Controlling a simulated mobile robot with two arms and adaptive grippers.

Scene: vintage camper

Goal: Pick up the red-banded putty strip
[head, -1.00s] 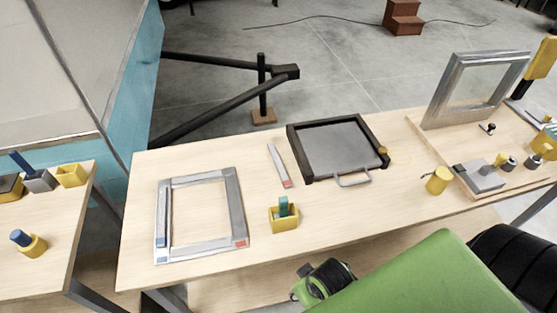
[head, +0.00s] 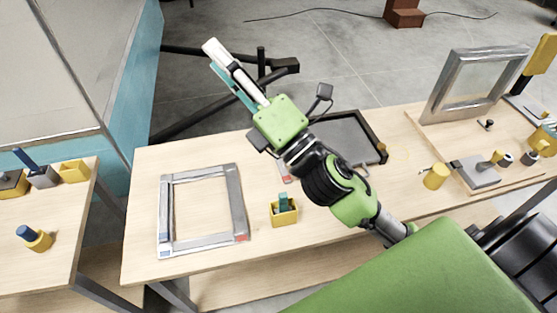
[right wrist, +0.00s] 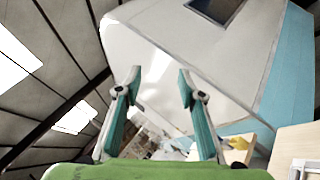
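The red-banded putty strip is a thin grey strip lying on the wooden table; in the head view only its red end (head: 287,179) and a little grey show. My right arm crosses in front and hides the rest. My right gripper (head: 212,58) is raised beyond the strip, up and to the left in the picture, pointing away from it. In the right wrist view the right gripper (right wrist: 160,74) has its teal-lined fingers apart with nothing between them. My left gripper is not in view.
A grey metal frame (head: 233,190) lies on the table's left part. A yellow holder (head: 285,217) stands near the strip. A dark-rimmed tray (head: 372,130) lies behind my arm. A yellow cup (head: 436,177) and an upright frame (head: 434,98) stand at right. The camper wall (head: 85,70) rises at left.

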